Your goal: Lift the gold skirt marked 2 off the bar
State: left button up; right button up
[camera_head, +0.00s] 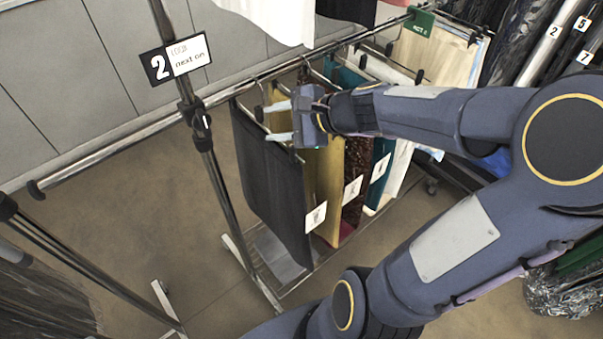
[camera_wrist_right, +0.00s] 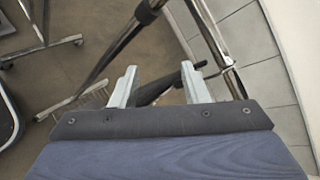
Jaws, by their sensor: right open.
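The gold skirt (camera_head: 326,190) hangs from the bar (camera_head: 150,130) in the head view, between a dark grey skirt (camera_head: 272,180) and a dark red sequined one (camera_head: 356,160). Much of it is hidden by the grey skirt and my gripper. White cards hang at the skirts' edges, but their marks are too small to read. My right gripper (camera_head: 269,122) is open above the grey and gold skirts, fingers pointing left. The right wrist view shows its spread fingers (camera_wrist_right: 159,72) with a dark strip between and beyond them; I cannot tell whether they touch it. My left gripper is out of view.
A post with a sign reading 2 (camera_head: 175,59) stands left of the skirts. A teal skirt (camera_head: 382,148) and pale garments (camera_head: 440,50) hang further right. White garments (camera_head: 275,18) hang above. The bar's left stretch is bare.

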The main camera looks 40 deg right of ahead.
jog(key=w+d+f+m+t+h, duration=0.1)
jog(key=w+d+m, duration=0.1)
jog(key=d+m, duration=0.3)
jog(key=w+d+f+m+t+h+p, duration=0.1)
jog(key=w+d+f+m+h, duration=0.1)
jog(key=d+m, duration=0.3)
jog(key=w+d+f+m+h, duration=0.1)
jog(key=w+d+m+h, duration=0.1)
jog(key=d+m, duration=0.3)
jog(key=shift+w+d+f+t+p, duration=0.2)
jog(key=shift+w+d, duration=0.2)
jog(key=shift+d, duration=0.15)
jog(key=shift+w+d+f+t+p, duration=0.1)
jog(key=shift+w+d+t, duration=0.1)
jog(key=shift+w+d, duration=0.25)
jog(key=shift+w+d+f, duration=0.15)
jog(key=shift+w+d, duration=0.05)
jog(key=shift+d, duration=0.05)
jog(key=p+x, duration=0.1)
jog(key=x, duration=0.6)
jog(key=shift+w+d, duration=0.1)
jog(key=shift+w, duration=0.1)
grip_shut()
